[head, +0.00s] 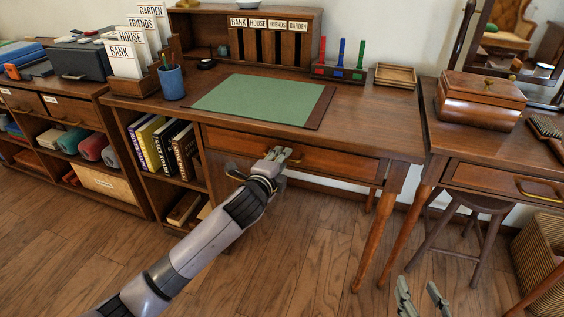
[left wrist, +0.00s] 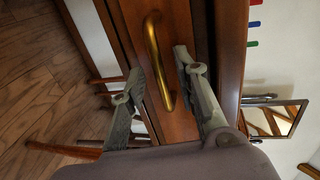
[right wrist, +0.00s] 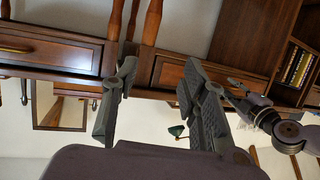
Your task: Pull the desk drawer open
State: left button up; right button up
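The wooden desk (head: 345,110) has a wide drawer (head: 335,163) under its top, and its front looks flush with the frame. In the left wrist view a curved brass handle (left wrist: 157,60) stands out from the drawer front (left wrist: 176,122). My right gripper (head: 421,296) is open and empty, low in front of the desk, away from the drawer.
A green desk pad (head: 258,99), a blue pencil cup (head: 172,82) and a letter rack (head: 125,60) are on the desk. A side table (head: 500,150) with a wooden box (head: 481,97) and a stool (head: 470,205) stand at the right. The floor (head: 290,250) before the drawer is clear.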

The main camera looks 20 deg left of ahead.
pick_arm(q)
jog(key=shift+w+f, duration=0.15)
jog(key=shift+w, duration=0.5)
pick_arm(e)
jog(key=shift+w+a+r+t, duration=0.1)
jog(key=shift+w+r+t, duration=0.15)
jog(key=shift+r, duration=0.15)
jog(key=shift+w+a+r+t, duration=0.1)
jog(key=shift+r+t, duration=0.15)
jog(key=shift+r, duration=0.15)
pick_arm(q)
grip_shut()
